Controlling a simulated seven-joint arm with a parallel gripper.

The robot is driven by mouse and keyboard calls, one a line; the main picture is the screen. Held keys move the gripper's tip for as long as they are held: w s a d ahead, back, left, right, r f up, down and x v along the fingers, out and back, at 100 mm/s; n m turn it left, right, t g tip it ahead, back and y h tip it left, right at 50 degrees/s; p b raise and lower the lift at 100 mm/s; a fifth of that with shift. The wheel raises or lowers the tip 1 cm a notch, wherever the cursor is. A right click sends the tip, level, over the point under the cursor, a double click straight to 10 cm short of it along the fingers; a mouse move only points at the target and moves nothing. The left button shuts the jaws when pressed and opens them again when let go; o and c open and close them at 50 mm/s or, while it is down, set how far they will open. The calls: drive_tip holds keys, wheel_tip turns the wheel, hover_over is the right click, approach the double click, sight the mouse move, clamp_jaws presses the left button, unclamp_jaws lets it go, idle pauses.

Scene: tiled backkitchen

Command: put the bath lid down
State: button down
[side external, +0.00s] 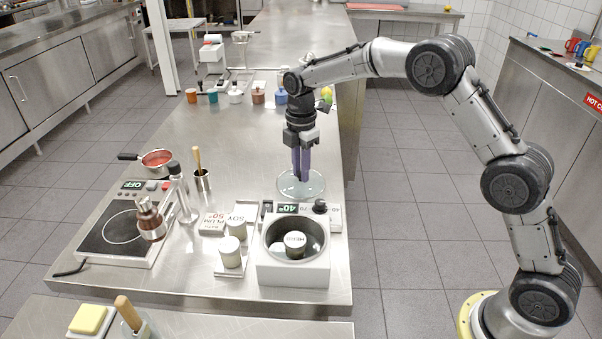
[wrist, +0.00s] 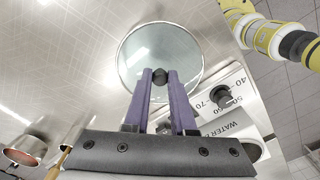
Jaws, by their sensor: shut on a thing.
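The bath lid (side external: 288,190) is a round clear glass disc with a pale rim. In the wrist view the lid (wrist: 185,48) lies flat beyond my fingertips, with a dark knob at its centre. My gripper (side external: 301,178) points straight down with its purple fingers shut on that knob; the fingertips (wrist: 159,78) also show in the wrist view. The lid is just behind the white water bath (side external: 292,276), low over the counter; I cannot tell whether it touches the steel. The bath is uncovered, and a jar labelled HERB (side external: 295,245) stands in its round well.
The bath's dial panel (side external: 290,208) is close in front of the lid. Left of it are labelled cards (side external: 212,223), pale jars (side external: 230,252), a metal cup (side external: 201,180) and a hotplate (side external: 122,232). Small coloured pots (side external: 236,96) line the back. Counter left of the lid is bare.

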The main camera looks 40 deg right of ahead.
drive_tip(key=shift+f, duration=0.65)
drive_tip(key=c, duration=0.8)
unclamp_jaws()
drive_tip(key=shift+f, duration=0.15)
drive_tip(key=shift+o, duration=0.2)
wheel_tip(320, 180, up, 12)
drive_tip(key=shift+r, duration=0.2)
